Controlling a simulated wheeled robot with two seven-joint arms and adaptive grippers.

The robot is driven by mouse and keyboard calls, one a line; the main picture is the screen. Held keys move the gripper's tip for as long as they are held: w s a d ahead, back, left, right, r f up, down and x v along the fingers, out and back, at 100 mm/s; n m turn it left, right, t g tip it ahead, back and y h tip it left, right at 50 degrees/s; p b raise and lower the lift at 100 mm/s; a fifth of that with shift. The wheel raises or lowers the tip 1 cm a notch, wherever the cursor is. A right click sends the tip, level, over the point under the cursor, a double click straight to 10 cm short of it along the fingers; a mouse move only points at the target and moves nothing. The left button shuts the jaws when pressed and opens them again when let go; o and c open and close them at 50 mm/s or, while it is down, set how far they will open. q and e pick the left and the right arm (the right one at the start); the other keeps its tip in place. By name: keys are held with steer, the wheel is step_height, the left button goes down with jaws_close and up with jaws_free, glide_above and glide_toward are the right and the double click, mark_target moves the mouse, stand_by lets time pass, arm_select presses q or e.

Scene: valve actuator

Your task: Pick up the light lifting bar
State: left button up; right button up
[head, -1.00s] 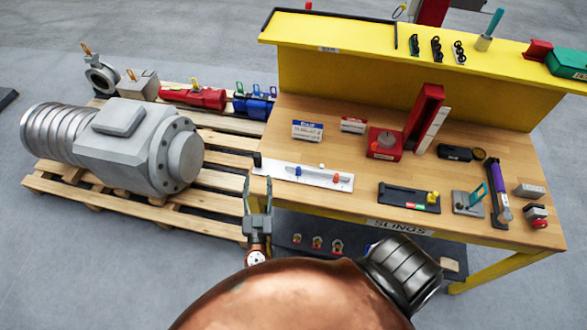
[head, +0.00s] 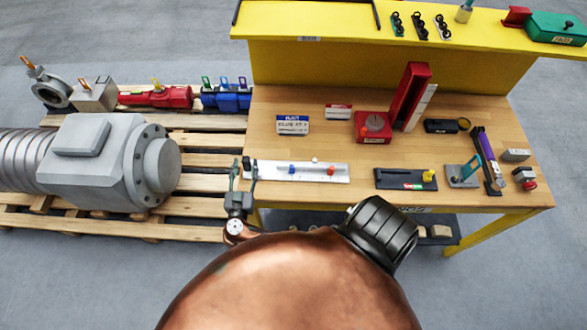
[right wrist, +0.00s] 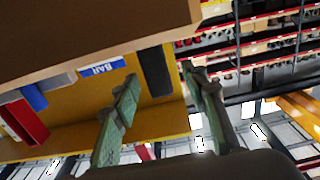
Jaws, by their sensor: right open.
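My left gripper is not in view.
The table (head: 270,150) also holds a blue-and-white sign (head: 293,124), a red block with an upright (head: 373,127), a black holder (head: 405,178) and small tools at right. A large grey machine (head: 105,155) stands on a pallet at left. The middle of the tabletop is partly clear.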

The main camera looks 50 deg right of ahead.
steer(key=shift+x, duration=1.15)
steer(key=c, duration=1.1)
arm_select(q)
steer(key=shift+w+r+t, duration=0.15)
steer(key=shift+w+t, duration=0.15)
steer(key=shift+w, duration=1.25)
arm_select(e)
jaws_close()
steer(key=shift+r, duration=0.1)
